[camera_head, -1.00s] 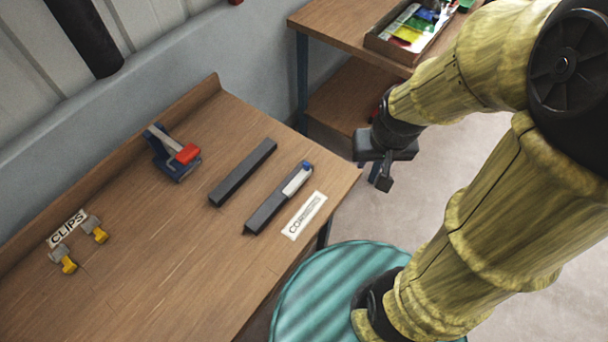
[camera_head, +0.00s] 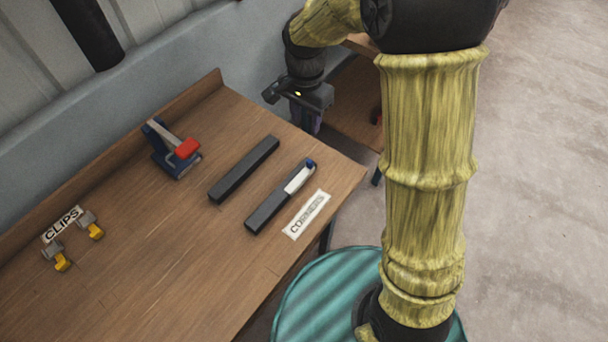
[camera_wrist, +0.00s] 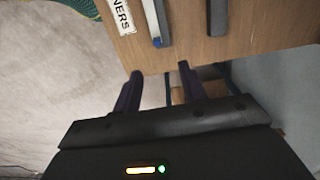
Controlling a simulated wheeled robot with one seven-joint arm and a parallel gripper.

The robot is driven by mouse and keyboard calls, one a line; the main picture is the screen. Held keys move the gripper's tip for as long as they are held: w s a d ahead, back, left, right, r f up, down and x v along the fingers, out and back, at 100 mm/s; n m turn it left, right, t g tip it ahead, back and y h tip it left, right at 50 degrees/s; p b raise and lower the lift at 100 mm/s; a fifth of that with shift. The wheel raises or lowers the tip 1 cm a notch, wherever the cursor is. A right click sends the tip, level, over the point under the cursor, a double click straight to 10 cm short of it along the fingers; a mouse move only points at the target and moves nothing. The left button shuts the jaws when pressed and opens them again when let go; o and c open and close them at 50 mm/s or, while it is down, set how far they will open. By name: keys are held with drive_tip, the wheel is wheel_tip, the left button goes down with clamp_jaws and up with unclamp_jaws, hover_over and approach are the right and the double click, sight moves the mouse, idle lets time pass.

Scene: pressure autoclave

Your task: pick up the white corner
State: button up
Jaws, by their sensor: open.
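The white corner (camera_head: 299,180) is a slim white piece with a blue end. It lies at the right end of a dark bar (camera_head: 267,212) on the wooden bench, beside the label reading like "CORNERS" (camera_head: 307,214). In the wrist view the white corner (camera_wrist: 155,21) shows at the bench edge, its blue end towards me. My gripper (camera_head: 310,118) hangs just beyond the bench's right end, apart from the corner. In the wrist view my gripper (camera_wrist: 158,80) has its two dark fingers apart with nothing between them.
A second dark bar (camera_head: 244,170) lies parallel to the first. A blue and red tool (camera_head: 174,150) stands farther left. Yellow-grey clips (camera_head: 91,225) lie by the "CLIPS" label (camera_head: 63,224). A teal ribbed round top (camera_head: 318,290) is near the bench front. The bench's middle is clear.

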hover_over(309, 162)
drive_tip(key=f, duration=1.2)
drive_tip(key=shift+w+a+f+p, duration=0.15)
drive_tip(key=shift+a+p, duration=0.2)
drive_tip(key=shift+a, duration=0.05)
drive_tip(key=f, duration=0.3)
drive_tip(key=f+p, duration=0.1)
drive_tip(key=shift+d+f, duration=0.15)
drive_tip(key=shift+d, duration=0.25)
drive_tip(key=shift+f, duration=0.4)
drive_tip(key=shift+c, duration=0.2)
clamp_jaws()
